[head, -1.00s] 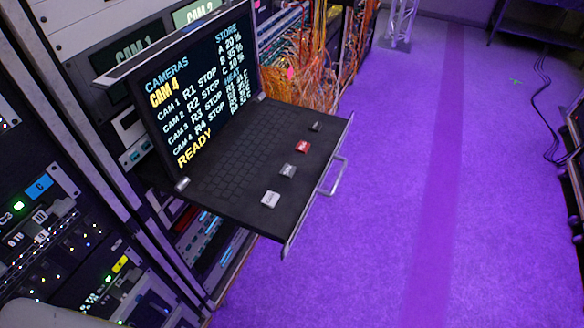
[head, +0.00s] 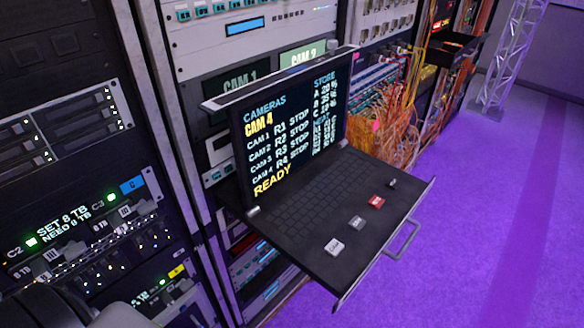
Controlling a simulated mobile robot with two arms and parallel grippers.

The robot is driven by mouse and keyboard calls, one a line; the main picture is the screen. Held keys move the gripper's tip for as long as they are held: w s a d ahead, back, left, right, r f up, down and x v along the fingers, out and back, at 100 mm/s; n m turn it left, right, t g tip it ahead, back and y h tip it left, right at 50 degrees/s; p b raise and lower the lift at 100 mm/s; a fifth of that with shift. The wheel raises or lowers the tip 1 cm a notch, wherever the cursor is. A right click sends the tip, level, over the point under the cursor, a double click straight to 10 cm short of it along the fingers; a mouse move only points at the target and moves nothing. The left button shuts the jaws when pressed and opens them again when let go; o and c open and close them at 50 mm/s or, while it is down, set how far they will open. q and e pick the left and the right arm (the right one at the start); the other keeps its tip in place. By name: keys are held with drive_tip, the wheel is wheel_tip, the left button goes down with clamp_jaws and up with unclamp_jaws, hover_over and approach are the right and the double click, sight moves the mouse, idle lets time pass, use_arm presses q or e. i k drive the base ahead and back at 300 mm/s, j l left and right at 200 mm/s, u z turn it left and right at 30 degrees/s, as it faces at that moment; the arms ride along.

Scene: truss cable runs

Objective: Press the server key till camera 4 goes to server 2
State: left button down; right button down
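A pull-out console has a screen (head: 292,130) headed CAMERAS, with CAM 4 in yellow. Its rows list CAM 1 to CAM 4 with R1 to R4, each STOP, and READY in yellow below. A STORE column and a small, hard-to-read HEAT block stand at the right. On the tray (head: 300,250), beside the keyboard (head: 310,195), are a white key (head: 335,247), a grey key (head: 357,223), a red key (head: 376,202) and a dark key (head: 392,183). Their labels are too small to read, so I cannot tell which is the server key.
The tray juts from the rack, with a metal handle (head: 402,240) on its front edge. Left rack units (head: 75,240) show C2, C3, "SET 8 TB" and "NEED 8 TB". Orange cables (head: 385,130) hang behind the console. The purple floor (head: 470,240) at right is clear.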

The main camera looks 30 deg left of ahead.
sight(356, 224)
drive_tip(key=i+l+u, duration=0.1)
drive_tip(key=u, duration=0.4)
drive_tip(key=i+l+u, duration=0.15)
drive_tip(key=u, duration=0.35)
drive_tip(key=i+l, duration=0.05)
drive_tip(key=i, duration=0.05)
